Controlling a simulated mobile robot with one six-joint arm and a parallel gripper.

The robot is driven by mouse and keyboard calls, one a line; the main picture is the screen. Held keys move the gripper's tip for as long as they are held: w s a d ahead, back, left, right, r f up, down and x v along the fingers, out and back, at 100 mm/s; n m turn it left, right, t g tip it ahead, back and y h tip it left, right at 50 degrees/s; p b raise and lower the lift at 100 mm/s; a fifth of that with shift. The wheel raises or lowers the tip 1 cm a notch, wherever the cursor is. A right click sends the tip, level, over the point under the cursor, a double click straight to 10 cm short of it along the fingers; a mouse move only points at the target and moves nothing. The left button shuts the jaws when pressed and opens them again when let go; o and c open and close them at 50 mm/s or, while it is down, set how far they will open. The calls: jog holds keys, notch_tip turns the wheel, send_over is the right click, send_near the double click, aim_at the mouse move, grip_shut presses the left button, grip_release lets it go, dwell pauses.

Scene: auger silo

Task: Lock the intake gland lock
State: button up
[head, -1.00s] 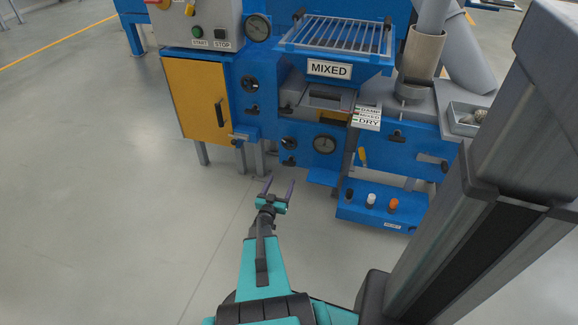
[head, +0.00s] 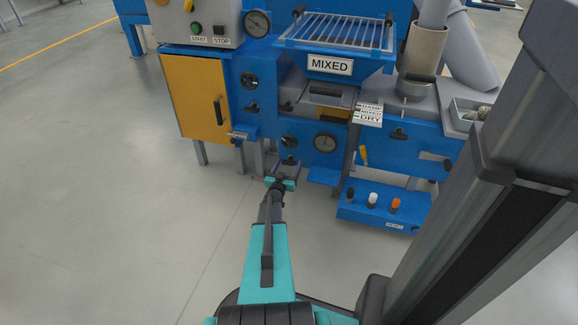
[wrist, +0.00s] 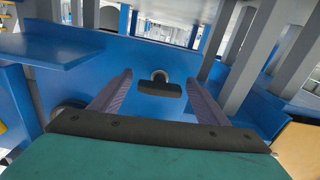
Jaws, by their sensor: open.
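A black T-shaped handle (wrist: 160,89) on a short round stem sticks out of the blue machine panel in the wrist view. It is probably the intake gland lock, but no label on it can be read. In the head view this dark handle (head: 290,160) sits low on the machine front, just beyond my gripper (head: 285,170). My gripper is open, its two purple fingers on either side of the handle in the wrist view, with visible gaps to it. I cannot tell whether the fingertips reach past the handle. Nothing is held.
A yellow door (head: 195,98) is at the left. Other dark knobs are on the panel. The floor in front is clear.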

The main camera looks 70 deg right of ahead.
jog(key=shift+d, duration=0.1)
jog(key=c, duration=1)
jog(key=shift+c, duration=0.2)
jog(key=shift+m, duration=0.5)
jog(key=o, duration=1)
jog(key=shift+o, duration=0.2)
